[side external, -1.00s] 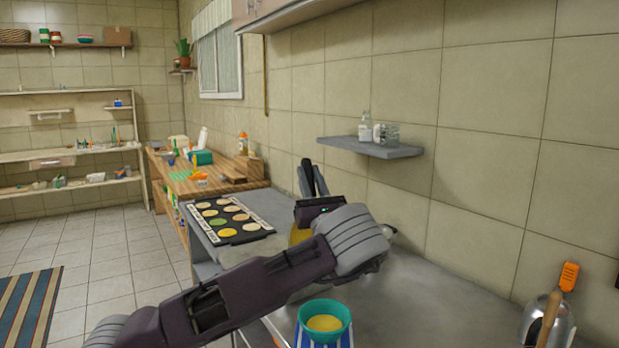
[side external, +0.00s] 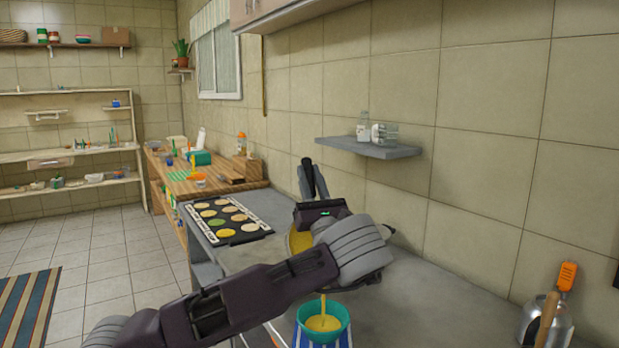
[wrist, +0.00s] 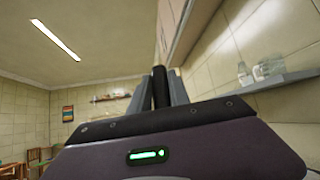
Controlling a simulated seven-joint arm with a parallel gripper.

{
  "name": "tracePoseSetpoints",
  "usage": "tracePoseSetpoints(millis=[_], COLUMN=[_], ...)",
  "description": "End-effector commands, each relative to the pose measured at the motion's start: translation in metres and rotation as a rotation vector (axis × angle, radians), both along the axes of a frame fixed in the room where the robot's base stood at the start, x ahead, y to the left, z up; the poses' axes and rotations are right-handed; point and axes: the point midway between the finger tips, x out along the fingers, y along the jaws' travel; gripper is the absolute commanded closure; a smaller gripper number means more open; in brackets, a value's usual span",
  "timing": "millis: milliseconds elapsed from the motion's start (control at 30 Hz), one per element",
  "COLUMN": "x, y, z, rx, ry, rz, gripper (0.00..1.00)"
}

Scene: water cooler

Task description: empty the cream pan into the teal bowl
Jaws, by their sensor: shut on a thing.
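The teal bowl (side external: 340,318) stands at the lower middle of the side view, with yellow liquid (side external: 321,324) in it. A thin yellow stream falls into it from behind my forearm. My gripper (side external: 309,170) has its fingers up and is shut on a dark handle, which also shows between the grey fingers in the wrist view (wrist: 160,85). The cream pan (side external: 299,241) shows only as a yellow, tilted patch beside my gripper; my arm hides most of it, including the edge it pours from. The wrist view shows neither pan body nor bowl.
A blue-and-white striped thing (side external: 308,338) is under the bowl. A black tray of colored rounds (side external: 228,222) lies on the grey counter (side external: 440,310) behind. A metal vessel with an orange handle (side external: 545,320) stands right. A wall shelf (side external: 370,148) holds glassware.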

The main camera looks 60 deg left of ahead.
Motion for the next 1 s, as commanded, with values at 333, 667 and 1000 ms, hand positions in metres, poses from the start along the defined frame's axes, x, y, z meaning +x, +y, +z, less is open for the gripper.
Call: tracePoseSetpoints(millis=[333,667,1000], x=[-0.002,-0.003,-0.003], y=[-0.01,-0.013,-0.013], z=[0.002,0.003,0.003], rx=[0.053,0.066,0.066], ry=[-0.013,-0.017,-0.017], rz=[0.001,0.0,0.0], gripper=[1.0,1.0,1.0])
